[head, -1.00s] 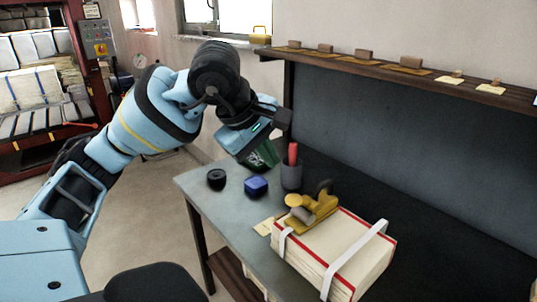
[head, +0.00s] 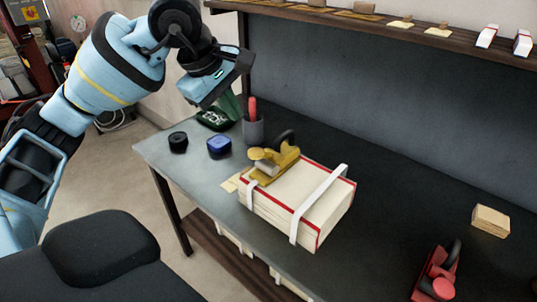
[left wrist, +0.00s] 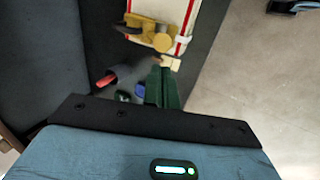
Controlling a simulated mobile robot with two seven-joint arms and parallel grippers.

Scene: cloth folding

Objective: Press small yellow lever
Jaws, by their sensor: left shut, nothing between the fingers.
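The tool also shows near the top of the left wrist view (left wrist: 148,30), on the bundle's corner. My left gripper (head: 218,118) has dark green fingers and is shut and empty. It hangs over the back-left of the table, left of the tool and apart from it. The green fingers (left wrist: 161,80) point towards the tool in the left wrist view.
A grey cup (head: 253,130) with a red-handled item stands between my gripper and the tool. A blue block (head: 219,146) and a black round item (head: 178,142) lie on the grey table (head: 190,187). A red tool (head: 437,277) and a tan block (head: 491,220) lie right.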

